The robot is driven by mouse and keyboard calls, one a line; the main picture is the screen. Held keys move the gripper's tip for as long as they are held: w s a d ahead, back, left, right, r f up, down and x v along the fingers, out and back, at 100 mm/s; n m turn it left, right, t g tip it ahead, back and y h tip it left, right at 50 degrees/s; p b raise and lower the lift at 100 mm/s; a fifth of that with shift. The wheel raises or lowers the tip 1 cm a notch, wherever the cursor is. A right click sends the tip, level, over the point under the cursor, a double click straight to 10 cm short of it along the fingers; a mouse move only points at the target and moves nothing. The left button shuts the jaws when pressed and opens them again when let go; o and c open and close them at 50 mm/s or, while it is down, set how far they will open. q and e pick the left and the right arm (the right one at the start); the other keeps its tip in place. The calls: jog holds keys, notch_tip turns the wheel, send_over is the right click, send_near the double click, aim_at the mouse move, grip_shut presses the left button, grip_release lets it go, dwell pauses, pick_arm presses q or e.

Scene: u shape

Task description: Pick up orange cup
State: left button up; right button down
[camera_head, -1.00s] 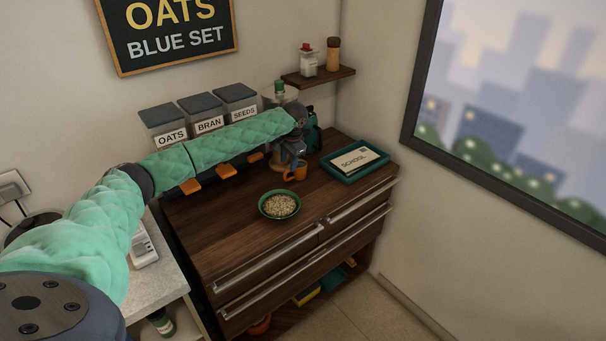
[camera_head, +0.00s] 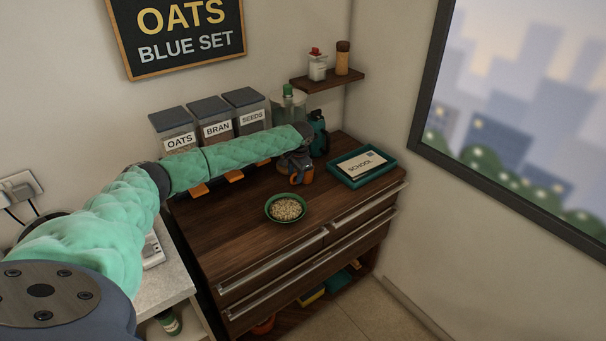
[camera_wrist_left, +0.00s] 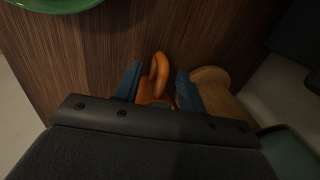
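The orange cup (camera_head: 306,178) stands on the dark wooden cabinet top, behind the green bowl of oats. My left gripper (camera_head: 299,170) reaches down over it and partly hides it. In the left wrist view, the orange cup (camera_wrist_left: 158,72) shows its handle loop between the two blue fingers of my left gripper (camera_wrist_left: 158,84). The fingers are apart, one on each side of the cup, with a small dark gap beside the right finger. Most of the cup body is hidden by the gripper. My right gripper is not in view.
The green bowl (camera_head: 286,209) sits in front of the cup. A teal tray (camera_head: 388,172) with a card lies to the right. A round wooden piece (camera_wrist_left: 211,78) is close beside the right finger. Labelled containers (camera_head: 217,130) line the wall. The front cabinet top is clear.

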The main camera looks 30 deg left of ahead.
pick_arm(q)
jog(key=shift+w+a+f, duration=0.1)
jog(key=shift+a+f, duration=0.15)
jog(key=shift+f, duration=0.6)
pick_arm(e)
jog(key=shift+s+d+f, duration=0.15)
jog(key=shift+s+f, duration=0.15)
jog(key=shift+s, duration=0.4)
pick_arm(q)
jog(key=shift+r, duration=0.1)
grip_shut()
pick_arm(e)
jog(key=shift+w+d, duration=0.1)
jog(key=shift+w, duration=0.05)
pick_arm(q)
jog(key=shift+d+r, duration=0.1)
jog(key=shift+d, duration=0.05)
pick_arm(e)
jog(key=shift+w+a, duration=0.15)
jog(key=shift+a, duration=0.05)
